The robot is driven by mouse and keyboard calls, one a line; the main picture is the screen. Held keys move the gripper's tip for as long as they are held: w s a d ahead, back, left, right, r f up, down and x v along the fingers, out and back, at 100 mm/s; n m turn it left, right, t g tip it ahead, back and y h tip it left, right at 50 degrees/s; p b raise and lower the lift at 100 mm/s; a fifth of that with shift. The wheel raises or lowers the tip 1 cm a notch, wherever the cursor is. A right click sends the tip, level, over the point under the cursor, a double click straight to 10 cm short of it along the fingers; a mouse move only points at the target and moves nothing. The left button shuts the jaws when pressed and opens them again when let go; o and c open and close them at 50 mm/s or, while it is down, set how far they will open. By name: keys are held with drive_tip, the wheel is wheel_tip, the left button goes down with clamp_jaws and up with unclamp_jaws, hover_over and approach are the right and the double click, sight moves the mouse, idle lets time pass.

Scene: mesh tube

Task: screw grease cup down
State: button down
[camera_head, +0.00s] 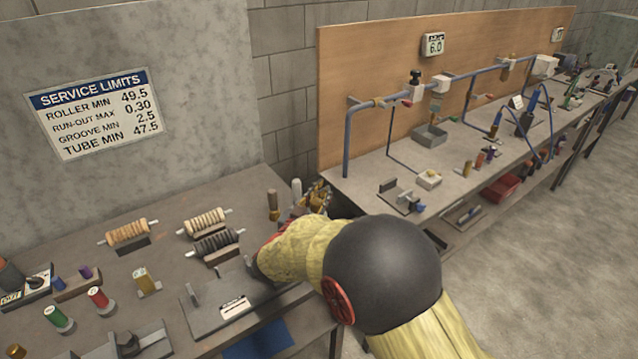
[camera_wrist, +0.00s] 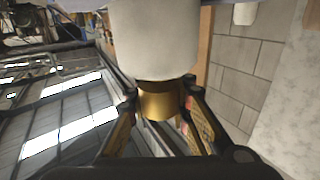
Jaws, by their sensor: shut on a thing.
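In the wrist view, a brass cylindrical piece (camera_wrist: 160,102), which looks like the grease cup, sits between the two fingers of my gripper (camera_wrist: 159,94). The fingers are shut on its sides. A wide off-white cylinder (camera_wrist: 153,40) lies directly against the brass piece, in line with it. Whether the two are threaded together cannot be seen. In the head view, my gripper (camera_head: 314,197) is at the far right corner of the near bench, mostly behind my arm. The cup itself cannot be made out there.
The near bench (camera_head: 190,200) holds ribbed rollers (camera_head: 207,222) on stands, thread spools (camera_head: 58,318) and a grey plate fixture (camera_head: 215,310). A small brown-and-brass upright (camera_head: 273,206) stands close left of my gripper. A second bench (camera_head: 375,178) with a blue pipe stands to the right.

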drive_tip(key=s+m+g+h+p, duration=0.1)
drive_tip(key=m+g+h+p, duration=0.2)
drive_tip(key=m+g+p, duration=0.1)
drive_tip(key=s+d+m+g+h+p, duration=0.1)
drive_tip(key=m+g+h+p, duration=0.2)
drive_tip(key=g+p, duration=0.3)
drive_tip(key=s+d+m+g+h+p, duration=0.1)
drive_tip(key=m+g+h+p, duration=0.3)
drive_tip(key=m+g+p, duration=0.1)
drive_tip(key=shift+s+d+r+m+g, duration=0.15)
drive_tip(key=shift+s+d+m+g, duration=0.2)
drive_tip(key=shift+g, duration=0.25)
drive_tip(key=shift+s+a+m+g+p, duration=0.15)
drive_tip(key=shift+m+g+p, duration=0.15)
drive_tip(key=shift+p, duration=0.55)
drive_tip(key=c, duration=1.7)
unclamp_jaws()
drive_tip(key=shift+o, duration=0.7)
drive_tip(key=t+b, duration=0.1)
drive_tip(key=b, duration=0.1)
drive_tip(key=n+b, duration=0.1)
drive_tip(key=b, duration=0.2)
drive_tip(key=shift+w+f+t, duration=0.2)
drive_tip(key=shift+f+t, duration=0.2)
